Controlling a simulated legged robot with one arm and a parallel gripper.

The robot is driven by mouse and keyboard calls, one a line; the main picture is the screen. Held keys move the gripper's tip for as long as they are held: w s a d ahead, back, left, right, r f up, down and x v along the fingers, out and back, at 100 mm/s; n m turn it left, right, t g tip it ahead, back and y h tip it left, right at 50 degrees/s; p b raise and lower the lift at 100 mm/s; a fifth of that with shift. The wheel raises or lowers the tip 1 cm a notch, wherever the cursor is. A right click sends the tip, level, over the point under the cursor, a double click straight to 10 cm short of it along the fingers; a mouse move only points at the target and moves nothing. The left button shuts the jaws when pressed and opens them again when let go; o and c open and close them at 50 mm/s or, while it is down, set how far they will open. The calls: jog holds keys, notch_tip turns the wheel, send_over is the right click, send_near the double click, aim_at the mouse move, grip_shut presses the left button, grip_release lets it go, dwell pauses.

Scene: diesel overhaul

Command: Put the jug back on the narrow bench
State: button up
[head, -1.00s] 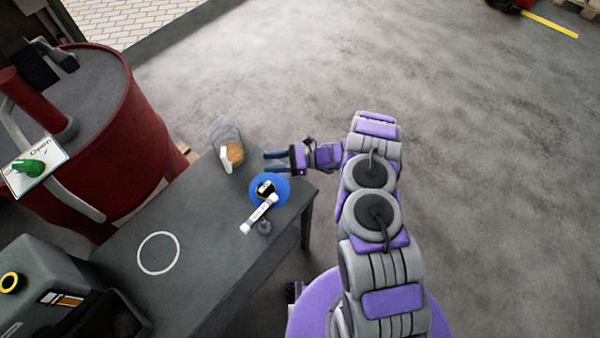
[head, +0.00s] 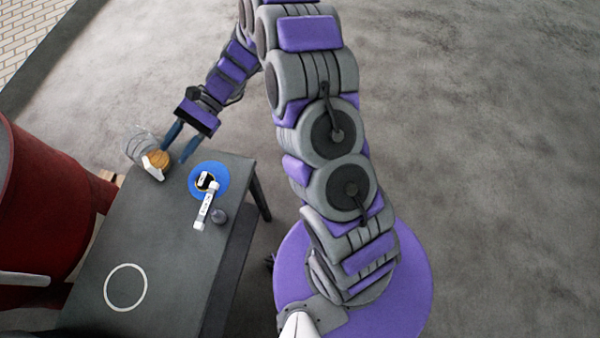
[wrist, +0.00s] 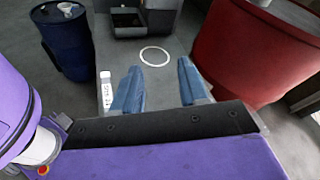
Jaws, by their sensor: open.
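A clear jug (head: 136,146) with amber contents and a white handle is at the far end of the grey bench (head: 160,270). Whether it stands fully on the top is hard to tell. My gripper (head: 178,147) is open and empty, just right of the jug, fingers pointing down toward the bench. I cannot tell whether a finger touches the jug. In the wrist view, my blue fingers are apart (wrist: 158,66) with the bench top beyond them; the jug does not show there. A white ring (head: 126,264) is marked on the bench's near part.
A blue disc (head: 222,178) with a black piece and a white labelled bar (head: 206,210) lies on the bench, beside a small grey knob (head: 219,216). A large red drum (head: 40,190) stands left. A blue barrel (wrist: 68,42) shows in the wrist view. Open floor lies right.

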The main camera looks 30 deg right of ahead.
jog(key=s+d+r+n+h, duration=0.3)
jog(key=s+d+r, duration=0.1)
jog(key=s, duration=0.3)
jog(key=s+d+r+n+h, duration=0.2)
jog(key=s+d+r+h, duration=0.15)
jog(key=s+r, duration=0.2)
jog(key=s+d+r+n+t+h, duration=0.2)
jog(key=s+d+t+h, duration=0.3)
jog(key=s+d, duration=0.8)
jog(key=d+n+h, duration=0.1)
jog(key=d, duration=0.1)
jog(key=shift+s+d+t+h, duration=0.3)
jog(key=shift+s+d+h, duration=0.05)
jog(key=shift+s, duration=0.05)
